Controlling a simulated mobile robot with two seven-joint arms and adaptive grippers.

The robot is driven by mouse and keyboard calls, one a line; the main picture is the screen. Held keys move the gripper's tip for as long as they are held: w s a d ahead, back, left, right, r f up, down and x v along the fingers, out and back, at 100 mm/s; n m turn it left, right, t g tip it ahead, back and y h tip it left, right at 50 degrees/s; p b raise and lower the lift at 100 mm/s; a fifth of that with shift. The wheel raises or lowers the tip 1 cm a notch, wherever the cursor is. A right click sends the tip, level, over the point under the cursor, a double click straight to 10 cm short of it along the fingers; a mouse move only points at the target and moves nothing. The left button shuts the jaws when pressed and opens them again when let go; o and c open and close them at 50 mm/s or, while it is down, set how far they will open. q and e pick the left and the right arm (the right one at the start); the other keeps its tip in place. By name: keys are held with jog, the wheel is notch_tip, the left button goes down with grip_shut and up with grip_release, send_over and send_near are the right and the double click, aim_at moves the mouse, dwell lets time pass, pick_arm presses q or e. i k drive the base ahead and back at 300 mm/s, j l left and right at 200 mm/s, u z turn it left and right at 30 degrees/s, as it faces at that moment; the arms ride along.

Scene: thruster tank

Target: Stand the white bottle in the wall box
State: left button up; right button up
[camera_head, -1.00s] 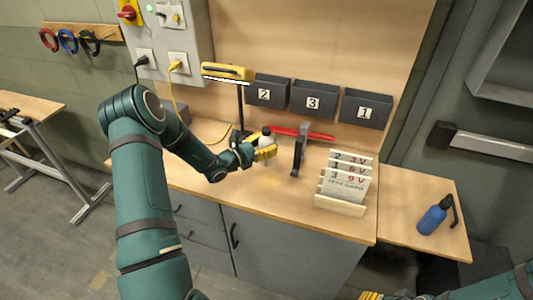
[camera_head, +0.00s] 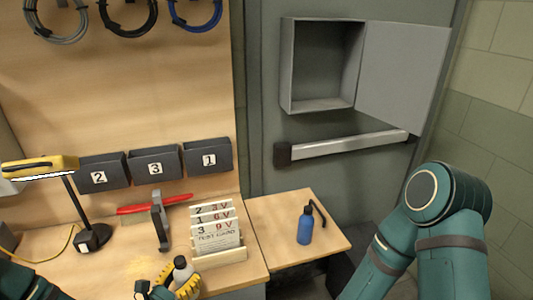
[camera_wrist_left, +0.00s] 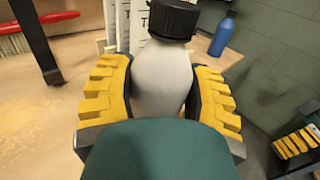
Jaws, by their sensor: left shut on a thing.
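The white bottle (camera_head: 182,269) has a dark cap and is upright between the yellow fingers of my left gripper (camera_head: 178,283). The left wrist view shows the bottle (camera_wrist_left: 162,78) with a finger of the left gripper (camera_wrist_left: 158,95) on each side; its lower part is hidden. The wall box (camera_head: 322,62) is at the upper right of the head view, its grey door (camera_head: 402,75) swung open to the right, and it looks empty. Yellow fingers of my right gripper (camera_wrist_left: 296,143) show at the lower right of the left wrist view; their opening is unclear.
A card rack (camera_head: 220,256) stands just beyond the bottle. A clamp (camera_head: 159,220) and a lamp (camera_head: 92,236) are to its left. A blue bottle (camera_head: 305,228) stands on the side shelf (camera_head: 275,245). A grey horizontal bar (camera_head: 345,145) runs below the wall box.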

aim_at(329, 102)
jog(key=i+l+z, duration=0.1)
jog(key=l+z, duration=0.2)
jog(key=i+l+z, duration=0.15)
jog(key=l+z, duration=0.15)
jog(key=i+l+z, duration=0.15)
jog(key=l+z, duration=0.15)
jog(key=i+l+u, duration=0.4)
jog(key=l+u, duration=0.15)
